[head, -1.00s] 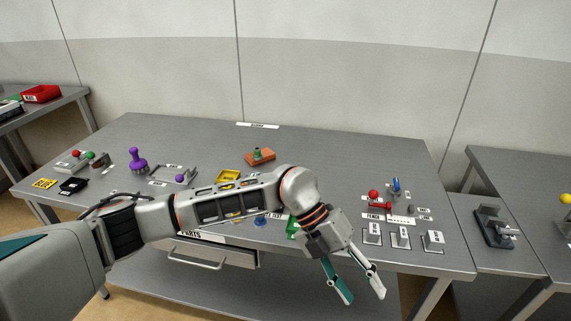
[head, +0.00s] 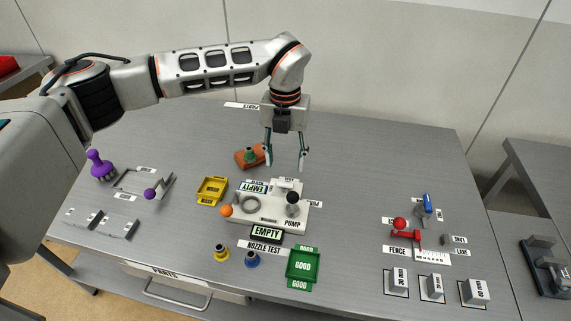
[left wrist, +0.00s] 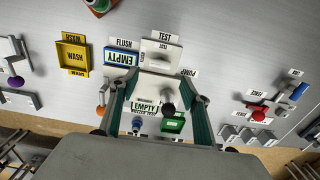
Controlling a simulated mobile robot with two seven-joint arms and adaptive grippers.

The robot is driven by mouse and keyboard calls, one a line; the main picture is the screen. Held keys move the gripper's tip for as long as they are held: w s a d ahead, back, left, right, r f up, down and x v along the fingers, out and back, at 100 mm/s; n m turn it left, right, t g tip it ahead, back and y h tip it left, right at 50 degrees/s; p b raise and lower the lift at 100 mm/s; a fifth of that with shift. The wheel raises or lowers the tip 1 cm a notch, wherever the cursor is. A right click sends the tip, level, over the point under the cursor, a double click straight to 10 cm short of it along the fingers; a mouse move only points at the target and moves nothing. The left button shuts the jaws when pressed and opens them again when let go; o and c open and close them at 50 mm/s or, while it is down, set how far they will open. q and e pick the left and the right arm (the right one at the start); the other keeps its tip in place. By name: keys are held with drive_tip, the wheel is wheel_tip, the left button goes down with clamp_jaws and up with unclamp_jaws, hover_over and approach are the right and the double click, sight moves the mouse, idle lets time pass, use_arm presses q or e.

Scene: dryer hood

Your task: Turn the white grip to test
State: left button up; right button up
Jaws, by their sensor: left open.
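The white pump unit (head: 268,216) stands mid-table, with a grey ring, a dark knob (head: 292,198) and an orange ball (head: 226,211) on it. At its back a white raised piece (head: 289,185), apparently the white grip, lies by the TEST label; in the left wrist view the white piece (left wrist: 160,52) shows under that label. My left gripper (head: 286,163) is open and empty, pointing down above the back of the unit. In the left wrist view its fingers flank the unit. Whether they touch anything cannot be told. My right gripper is not in view.
A brown block with a green knob (head: 250,157) sits close to the left finger. A yellow WASH tray (head: 212,190), an EMPTY sign (head: 266,235) and a green GOOD tray (head: 303,266) surround the unit. The red fence lever (head: 405,231) and switches are at right.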

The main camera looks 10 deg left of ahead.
sight(285, 183)
use_arm(q)
drive_tip(key=shift+w+f, duration=0.1)
drive_tip(key=shift+f, duration=0.1)
drive_tip(key=f, duration=0.5)
drive_tip(key=shift+s+f, duration=0.2)
drive_tip(key=shift+f, duration=0.15)
drive_tip(key=shift+f+p, duration=0.3)
drive_tip(key=shift+f, duration=0.5)
drive_tip(key=shift+c, duration=0.3)
drive_tip(key=c, duration=1)
